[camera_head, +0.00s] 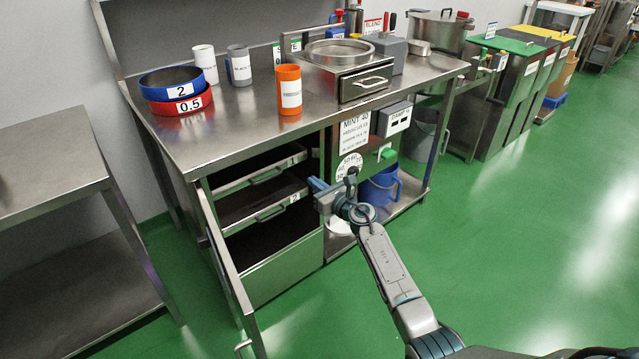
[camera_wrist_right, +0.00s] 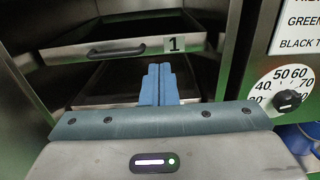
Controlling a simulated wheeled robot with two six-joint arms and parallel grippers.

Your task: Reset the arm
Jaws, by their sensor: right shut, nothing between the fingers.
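My right gripper (camera_head: 317,186) is in the head view in front of the open cabinet under the steel workbench (camera_head: 230,130). Its blue fingers are shut together with nothing between them. They show in the right wrist view (camera_wrist_right: 158,85), pointing at the drawers inside the cabinet. The upper drawer (camera_wrist_right: 125,45) carries a label "1" and is closest above the fingertips. The fingers appear apart from it. My left gripper is not in view.
The cabinet door (camera_head: 228,270) stands open toward the front left. A dial (camera_wrist_right: 287,97) is on the panel right of the gripper. A blue jug (camera_head: 380,187) sits on the lower shelf. Red and blue rings (camera_head: 180,106) and several cups are on the bench. Green floor is clear at right.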

